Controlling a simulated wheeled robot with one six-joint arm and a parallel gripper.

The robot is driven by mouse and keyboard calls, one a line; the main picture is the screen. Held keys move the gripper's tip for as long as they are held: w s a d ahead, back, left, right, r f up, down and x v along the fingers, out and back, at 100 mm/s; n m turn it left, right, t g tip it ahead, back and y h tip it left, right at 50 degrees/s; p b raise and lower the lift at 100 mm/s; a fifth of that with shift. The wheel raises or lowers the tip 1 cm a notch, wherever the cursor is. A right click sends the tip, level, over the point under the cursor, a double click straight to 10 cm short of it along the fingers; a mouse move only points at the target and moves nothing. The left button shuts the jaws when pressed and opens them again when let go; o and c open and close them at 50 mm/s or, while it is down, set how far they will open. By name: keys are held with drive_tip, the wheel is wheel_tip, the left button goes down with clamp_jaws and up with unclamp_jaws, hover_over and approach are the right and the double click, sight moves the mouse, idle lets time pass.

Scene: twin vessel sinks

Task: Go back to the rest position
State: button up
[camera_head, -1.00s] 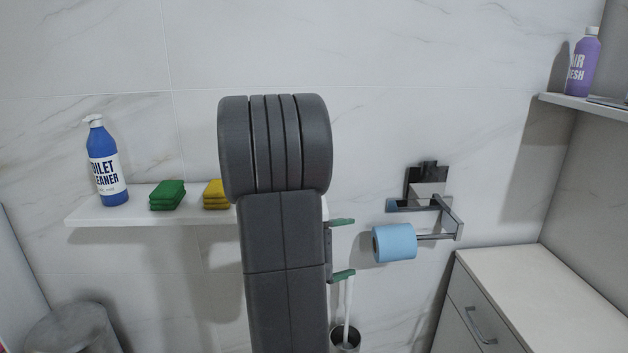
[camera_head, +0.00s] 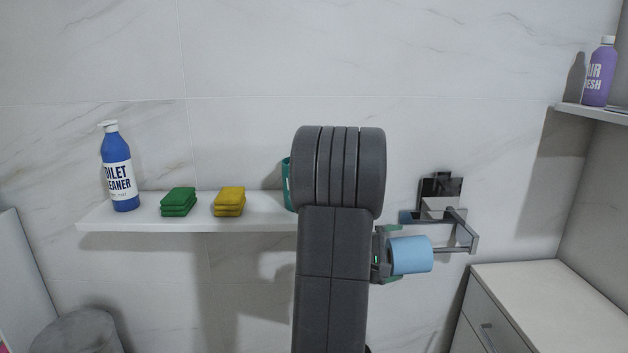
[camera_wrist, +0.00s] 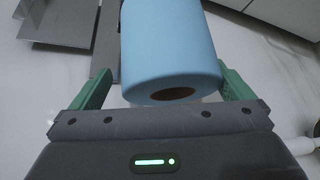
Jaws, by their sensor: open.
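My gripper (camera_head: 390,256) is open, partly hidden behind my grey arm in the head view. In the wrist view its green fingers (camera_wrist: 161,92) stand apart on either side of the near end of a blue toilet roll (camera_wrist: 168,45). I cannot tell whether they touch it. The blue roll (camera_head: 411,255) is on a metal wall holder (camera_head: 464,235).
A white shelf (camera_head: 190,224) holds a blue toilet cleaner bottle (camera_head: 118,175), green sponges (camera_head: 178,203), yellow sponges (camera_head: 229,203) and a teal item (camera_head: 287,182) partly behind my arm. A cabinet (camera_head: 550,290) stands right, below a shelf with a purple bottle (camera_head: 599,75).

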drive_tip(key=shift+w+d+f, duration=0.15)
drive_tip(key=shift+w+d, duration=0.15)
drive_tip(key=shift+d, duration=0.25)
drive_tip(key=shift+a, duration=0.25)
drive_tip(key=shift+a+p, duration=0.25)
drive_tip(key=shift+p, duration=0.05)
